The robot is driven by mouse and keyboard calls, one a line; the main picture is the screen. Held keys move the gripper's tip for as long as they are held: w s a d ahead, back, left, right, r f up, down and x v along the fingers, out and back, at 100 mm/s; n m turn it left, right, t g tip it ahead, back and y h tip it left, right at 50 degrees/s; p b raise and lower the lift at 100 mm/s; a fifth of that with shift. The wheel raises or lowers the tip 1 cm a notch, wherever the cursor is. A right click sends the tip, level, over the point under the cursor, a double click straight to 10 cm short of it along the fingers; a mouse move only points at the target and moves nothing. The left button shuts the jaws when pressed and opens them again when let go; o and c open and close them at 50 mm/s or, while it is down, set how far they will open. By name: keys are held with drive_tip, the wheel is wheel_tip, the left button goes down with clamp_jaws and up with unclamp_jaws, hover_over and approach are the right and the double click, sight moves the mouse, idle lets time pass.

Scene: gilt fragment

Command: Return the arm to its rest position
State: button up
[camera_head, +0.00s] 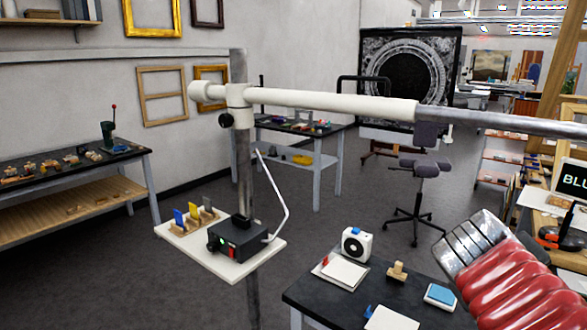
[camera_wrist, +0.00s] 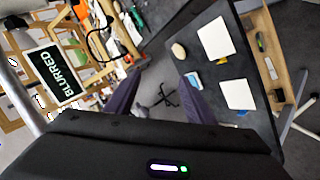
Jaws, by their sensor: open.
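My gripper (camera_wrist: 161,75) shows in the wrist view as two dark purple fingers spread apart. It is open, and nothing is held between the fingers. The dark gripper body with a small lit indicator fills the bottom of that view. Beyond the fingers are the floor, a swivel chair (camera_wrist: 160,97) and a dark table (camera_wrist: 240,68). I cannot make out the gripper in the head view. The arm's rest position is not marked in either view.
In the head view, a metal post carries a white horizontal tube (camera_head: 330,103) and a small white shelf (camera_head: 185,250) with a black box. A dark table (camera_head: 318,287) stands at the front. A red ribbed sleeve (camera_head: 510,285) fills the lower right. Floor is open around the swivel chair (camera_head: 415,215).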

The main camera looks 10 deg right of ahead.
drive_tip(key=s+a+f+y, duration=0.1)
drive_tip(key=a+f+y, duration=0.2)
drive_tip(key=a, duration=0.5)
drive_tip(key=s+a+f+y, duration=0.1)
drive_tip(key=a+f+y, duration=0.2)
drive_tip(key=a, duration=0.6)
drive_tip(key=s+a+f+t+y, duration=0.1)
drive_tip(key=a+f+y, duration=0.2)
drive_tip(key=a, duration=0.6)
wheel_tip(320, 180, down, 3)
drive_tip(key=shift+s+a+r, duration=0.1)
drive_tip(key=shift+s+a, duration=0.05)
drive_tip(key=shift+c, duration=0.4)
